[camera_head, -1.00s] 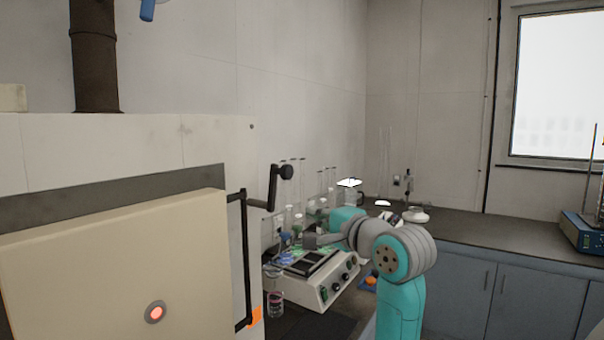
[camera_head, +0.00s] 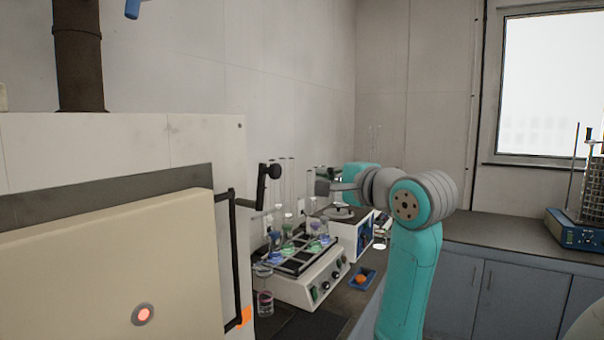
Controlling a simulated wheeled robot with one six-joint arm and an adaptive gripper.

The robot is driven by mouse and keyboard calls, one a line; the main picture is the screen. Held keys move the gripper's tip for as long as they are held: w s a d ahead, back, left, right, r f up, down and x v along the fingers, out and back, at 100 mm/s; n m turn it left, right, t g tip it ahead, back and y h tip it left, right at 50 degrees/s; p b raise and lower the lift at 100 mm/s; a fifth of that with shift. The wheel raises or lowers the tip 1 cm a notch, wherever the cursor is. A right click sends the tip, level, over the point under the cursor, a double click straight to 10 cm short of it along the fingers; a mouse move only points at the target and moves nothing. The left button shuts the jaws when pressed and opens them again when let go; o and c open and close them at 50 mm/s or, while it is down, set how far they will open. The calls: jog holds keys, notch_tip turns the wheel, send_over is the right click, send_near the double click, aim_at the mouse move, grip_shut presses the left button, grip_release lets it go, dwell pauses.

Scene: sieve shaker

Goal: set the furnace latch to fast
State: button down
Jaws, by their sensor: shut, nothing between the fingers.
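The furnace (camera_head: 110,245) fills the left side, with its cream door closed and a glowing round port in it. Its latch (camera_head: 270,172) is a black crank with a knob, sticking out from the door's right edge beside a tall black bar handle. The knob end points up. No markings for latch settings are readable. My gripper (camera_head: 321,187) is dark grey, shut and empty. It points left at about the knob's height and shows a small distance to the right of it, apart from it. Its fingertips are small and partly lost against the glassware behind.
A white shaker (camera_head: 305,285) with several coloured flasks stands below my gripper. A glass beaker (camera_head: 264,300) stands left of it, close to the furnace. A blue tray (camera_head: 361,279) with an orange item lies to the right. The air around the latch knob looks clear.

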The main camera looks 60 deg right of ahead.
jog(key=w, duration=0.9)
jog(key=shift+w, duration=0.1)
dwell(0.3)
jog(key=shift+w, duration=0.1)
